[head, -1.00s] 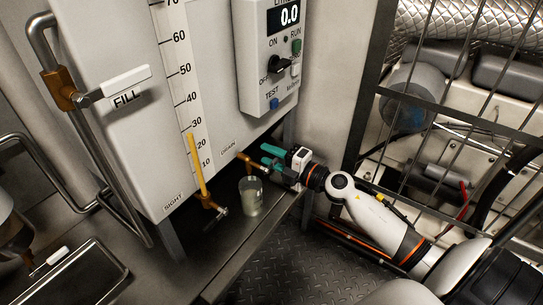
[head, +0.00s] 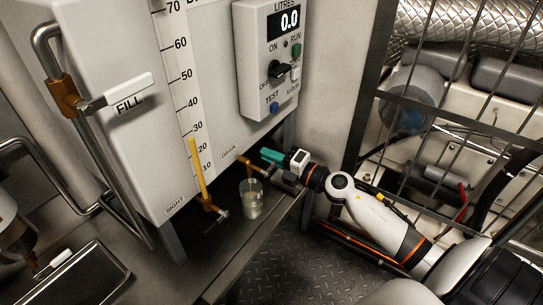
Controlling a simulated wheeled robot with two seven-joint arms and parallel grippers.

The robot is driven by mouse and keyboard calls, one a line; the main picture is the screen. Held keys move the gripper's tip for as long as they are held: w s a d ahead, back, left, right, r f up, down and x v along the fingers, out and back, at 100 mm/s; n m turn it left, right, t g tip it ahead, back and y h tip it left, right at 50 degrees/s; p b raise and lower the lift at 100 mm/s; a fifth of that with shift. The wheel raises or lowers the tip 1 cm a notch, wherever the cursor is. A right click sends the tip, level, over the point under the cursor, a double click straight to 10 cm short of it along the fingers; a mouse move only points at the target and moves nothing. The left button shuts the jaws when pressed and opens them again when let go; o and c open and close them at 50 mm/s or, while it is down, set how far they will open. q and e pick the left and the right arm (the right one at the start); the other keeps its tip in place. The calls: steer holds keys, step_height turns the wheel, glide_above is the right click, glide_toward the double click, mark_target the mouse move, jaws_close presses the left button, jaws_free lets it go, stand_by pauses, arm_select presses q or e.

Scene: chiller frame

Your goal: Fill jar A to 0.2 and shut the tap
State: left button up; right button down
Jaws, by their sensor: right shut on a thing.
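A clear glass jar (head: 251,198) stands upright on the dark shelf below the white tank (head: 130,165). No letter can be read on it, and its liquid level is too small to tell exactly. The brass drain tap (head: 245,161) sticks out from the tank under the word DRAIN, above the jar. My right gripper (head: 270,156) is at this tap, its teal fingers shut on what seems to be the tap's handle, which they mostly hide. I cannot tell clearly whether liquid runs from the spout. My left gripper is not in view.
A sight gauge with a yellow tube (head: 198,165) and a small valve (head: 222,214) stands left of the jar. The control box (head: 268,60) reads 0.0. The FILL lever (head: 125,95) is at left. A wire cage (head: 450,120) bounds the right side.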

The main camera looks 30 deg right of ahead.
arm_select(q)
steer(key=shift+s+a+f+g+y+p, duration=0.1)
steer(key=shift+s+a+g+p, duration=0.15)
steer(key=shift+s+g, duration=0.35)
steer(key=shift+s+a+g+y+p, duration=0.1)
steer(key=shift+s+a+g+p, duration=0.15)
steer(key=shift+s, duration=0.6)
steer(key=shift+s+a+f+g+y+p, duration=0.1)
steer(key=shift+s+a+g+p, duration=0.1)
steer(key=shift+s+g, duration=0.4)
arm_select(e)
steer(key=shift+s+a+r+n, duration=0.15)
steer(key=shift+r+n, duration=0.3)
steer(key=shift+n, duration=0.7)
steer(key=shift+a+r+n, duration=0.2)
steer(key=shift+r+n, duration=0.25)
steer(key=shift+n, duration=0.7)
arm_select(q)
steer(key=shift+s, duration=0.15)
arm_select(e)
steer(key=c, duration=1.4)
jaws_free()
steer(key=shift+s, duration=0.1)
arm_select(q)
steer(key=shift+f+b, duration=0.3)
steer(key=shift+b, duration=0.05)
arm_select(e)
steer(key=v, duration=1.2)
